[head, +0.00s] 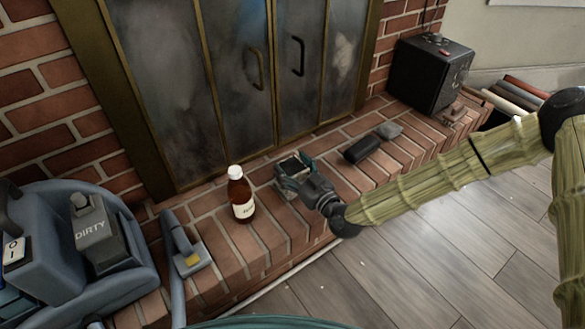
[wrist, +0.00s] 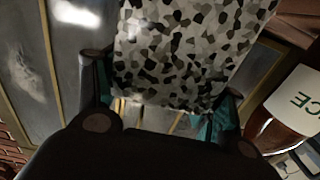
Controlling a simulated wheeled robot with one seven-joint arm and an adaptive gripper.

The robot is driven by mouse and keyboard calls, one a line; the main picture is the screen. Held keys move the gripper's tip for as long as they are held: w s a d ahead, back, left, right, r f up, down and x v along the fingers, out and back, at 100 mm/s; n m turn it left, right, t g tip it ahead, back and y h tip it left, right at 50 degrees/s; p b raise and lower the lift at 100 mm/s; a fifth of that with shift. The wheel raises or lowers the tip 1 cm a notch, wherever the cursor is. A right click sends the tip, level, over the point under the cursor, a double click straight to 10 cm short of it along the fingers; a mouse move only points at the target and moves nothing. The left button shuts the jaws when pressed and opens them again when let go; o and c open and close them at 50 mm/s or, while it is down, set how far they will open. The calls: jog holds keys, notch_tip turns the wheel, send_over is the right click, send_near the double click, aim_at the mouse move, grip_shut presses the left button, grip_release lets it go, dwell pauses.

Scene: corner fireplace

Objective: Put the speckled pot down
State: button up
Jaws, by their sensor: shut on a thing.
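The speckled pot (wrist: 185,45), pale with black and grey chips, fills the upper middle of the wrist view. My gripper (wrist: 165,105) is shut on it, with a finger at either side. In the head view my gripper (head: 295,172) is low over the brick hearth (head: 275,235), just right of the brown bottle. There the pot is small and mostly hidden by the gripper. I cannot tell whether its base touches the bricks.
A brown bottle (head: 239,195) with a white label stands close left of my gripper. A dark block (head: 361,148) and grey lump (head: 389,130) lie to the right. A black box (head: 430,75) stands farther right. A blue-grey machine (head: 85,245) is at left. Glass fireplace doors (head: 240,70) stand behind.

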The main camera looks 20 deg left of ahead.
jog(key=o, duration=1.3)
jog(key=shift+c, duration=0.2)
jog(key=shift+s+d+r, duration=0.1)
jog(key=shift+s+d, duration=0.1)
jog(key=shift+d, duration=0.05)
jog(key=p+v, duration=0.4)
jog(key=v, duration=0.7)
jog(key=shift+s+d+p, duration=0.15)
jog(key=shift+p, duration=0.25)
